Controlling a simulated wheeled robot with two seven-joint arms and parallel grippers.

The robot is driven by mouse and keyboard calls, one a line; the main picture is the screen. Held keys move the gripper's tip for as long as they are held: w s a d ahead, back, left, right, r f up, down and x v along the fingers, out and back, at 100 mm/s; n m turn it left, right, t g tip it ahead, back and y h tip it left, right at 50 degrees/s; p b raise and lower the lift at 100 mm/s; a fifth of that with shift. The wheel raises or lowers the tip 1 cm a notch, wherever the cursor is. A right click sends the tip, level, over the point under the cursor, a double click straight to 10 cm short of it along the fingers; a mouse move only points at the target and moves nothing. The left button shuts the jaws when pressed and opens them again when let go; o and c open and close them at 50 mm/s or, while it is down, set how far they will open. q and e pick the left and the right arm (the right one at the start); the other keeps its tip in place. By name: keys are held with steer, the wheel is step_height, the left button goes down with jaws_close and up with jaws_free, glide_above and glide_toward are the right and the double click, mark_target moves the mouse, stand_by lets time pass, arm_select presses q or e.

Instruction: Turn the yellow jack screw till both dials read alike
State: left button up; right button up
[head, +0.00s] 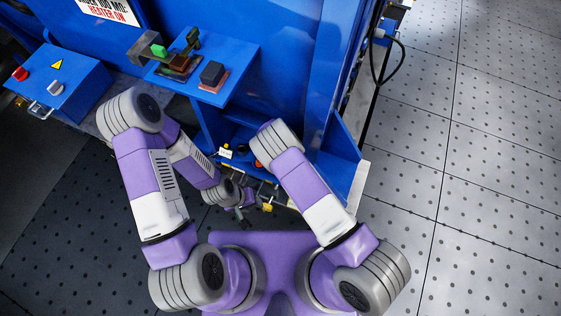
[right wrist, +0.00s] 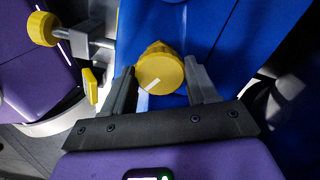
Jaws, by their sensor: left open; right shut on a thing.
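In the right wrist view, a round yellow knob (right wrist: 160,70) with a white mark on its face sits between the fingers of my right gripper (right wrist: 162,85). The gripper is shut on this knob, which I take to be the jack screw. In the head view my right gripper is hidden behind its own arm. My left gripper (head: 242,213) is low beside the machine, open and empty, with a small yellow knob (head: 267,207) close to its right. I cannot make out either dial or its reading.
The right wrist view also shows a second yellow knob (right wrist: 42,29) on a metal shaft and a flat yellow piece (right wrist: 90,86). A blue shelf (head: 235,62) with small blocks juts out above. A blue control box (head: 75,75) stands at left. Floor at right is clear.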

steer(key=m, duration=1.5)
steer(key=shift+d+m+p, duration=0.1)
steer(key=shift+m+p, duration=0.2)
steer(key=shift+m, duration=0.1)
steer(key=shift+s+f+m, duration=0.1)
steer(key=shift+m, duration=2.2)
steer(key=o, duration=1.1)
steer(key=shift+c, duration=0.2)
